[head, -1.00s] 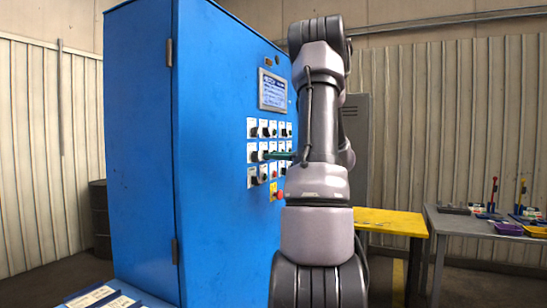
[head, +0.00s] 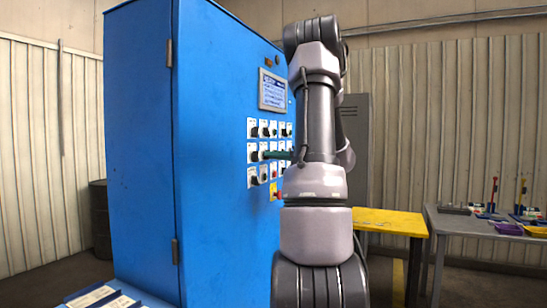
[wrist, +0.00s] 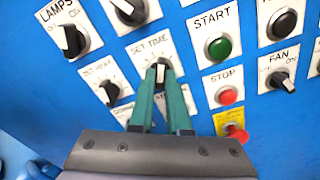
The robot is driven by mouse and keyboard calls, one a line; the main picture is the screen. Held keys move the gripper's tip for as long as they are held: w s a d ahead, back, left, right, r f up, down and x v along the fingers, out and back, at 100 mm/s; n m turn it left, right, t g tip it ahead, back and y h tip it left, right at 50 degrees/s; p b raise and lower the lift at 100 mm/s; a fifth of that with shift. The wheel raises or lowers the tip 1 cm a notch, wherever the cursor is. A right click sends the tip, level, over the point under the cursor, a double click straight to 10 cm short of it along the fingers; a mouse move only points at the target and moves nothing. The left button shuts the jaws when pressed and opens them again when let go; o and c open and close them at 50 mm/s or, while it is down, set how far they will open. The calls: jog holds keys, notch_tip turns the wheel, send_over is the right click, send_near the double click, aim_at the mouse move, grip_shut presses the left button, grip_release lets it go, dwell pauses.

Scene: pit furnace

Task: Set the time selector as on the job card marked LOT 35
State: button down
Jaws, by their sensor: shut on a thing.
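The time selector (wrist: 161,73) is a black knob with a pale pointer on a white plate marked SET TIME, in the middle of the wrist view. My gripper (wrist: 160,80) has its two green fingers closed on either side of this knob. The pointer stands close to straight up on its plate, partly hidden by the fingers. In the head view my gripper (head: 277,155) reaches the control panel on the blue cabinet (head: 225,150). White cards (head: 92,297) lie at the bottom left; their writing is too small to read, so I cannot tell which is LOT 35.
Close around the knob are the LAMPS selector (wrist: 72,40), the green START button (wrist: 220,47), the red STOP button (wrist: 228,95) and the FAN selector (wrist: 280,81). A screen (head: 272,91) sits above the panel. A yellow table (head: 390,221) and a grey bench (head: 470,226) stand right.

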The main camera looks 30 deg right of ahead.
dwell(0.3)
jog(key=c, duration=0.9)
grip_release()
jog(key=v, duration=1.1)
jog(key=shift+w, duration=0.1)
